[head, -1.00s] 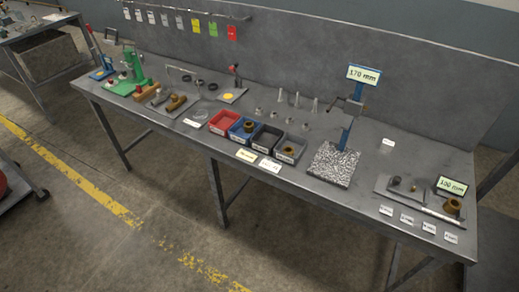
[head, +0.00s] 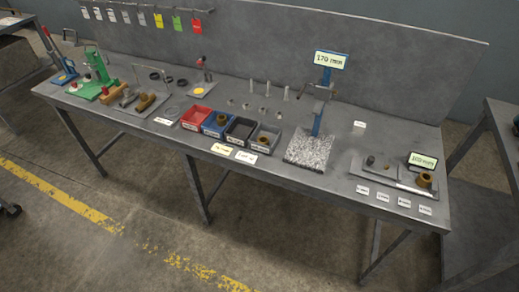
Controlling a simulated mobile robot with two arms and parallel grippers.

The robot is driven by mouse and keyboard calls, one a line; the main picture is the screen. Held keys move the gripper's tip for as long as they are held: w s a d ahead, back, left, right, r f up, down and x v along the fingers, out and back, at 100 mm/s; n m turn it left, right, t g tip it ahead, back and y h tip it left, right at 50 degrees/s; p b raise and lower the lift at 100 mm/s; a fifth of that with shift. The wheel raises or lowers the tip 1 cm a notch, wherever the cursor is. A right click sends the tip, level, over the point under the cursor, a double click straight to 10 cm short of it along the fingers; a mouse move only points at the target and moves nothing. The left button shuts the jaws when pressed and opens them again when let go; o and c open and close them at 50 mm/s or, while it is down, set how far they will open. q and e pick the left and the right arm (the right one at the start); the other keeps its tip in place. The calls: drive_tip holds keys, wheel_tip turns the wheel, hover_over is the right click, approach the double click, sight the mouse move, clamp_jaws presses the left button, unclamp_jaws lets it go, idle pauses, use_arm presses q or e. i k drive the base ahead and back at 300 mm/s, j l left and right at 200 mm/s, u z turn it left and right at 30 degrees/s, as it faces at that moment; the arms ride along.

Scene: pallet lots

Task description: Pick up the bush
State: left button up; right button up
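Several brown ring-shaped bushes show on the long grey workbench (head: 300,187). One bush (head: 425,180) stands upright on a flat grey plate at the right end, beside a small display reading 100 mm (head: 423,160). Another bush (head: 222,119) is in the blue bin (head: 214,131). A third bush (head: 263,138) is in the grey bin (head: 258,149) at the right of the bin row. I cannot tell which one the task means. Neither of my grippers is in view.
A blue stand with a 170 mm display (head: 331,60) rises from a speckled slab (head: 308,150). A red bin (head: 195,120), a black bin (head: 237,133) and a green fixture (head: 96,82) are on the bench. Another table (head: 500,115) stands at right. The floor in front is clear.

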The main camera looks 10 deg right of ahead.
sight(424, 180)
drive_tip(key=l+z, duration=0.1)
drive_tip(key=z, duration=0.4)
drive_tip(key=l+z, duration=0.1)
drive_tip(key=z, duration=0.4)
drive_tip(key=l+z, duration=0.1)
drive_tip(key=z, duration=0.4)
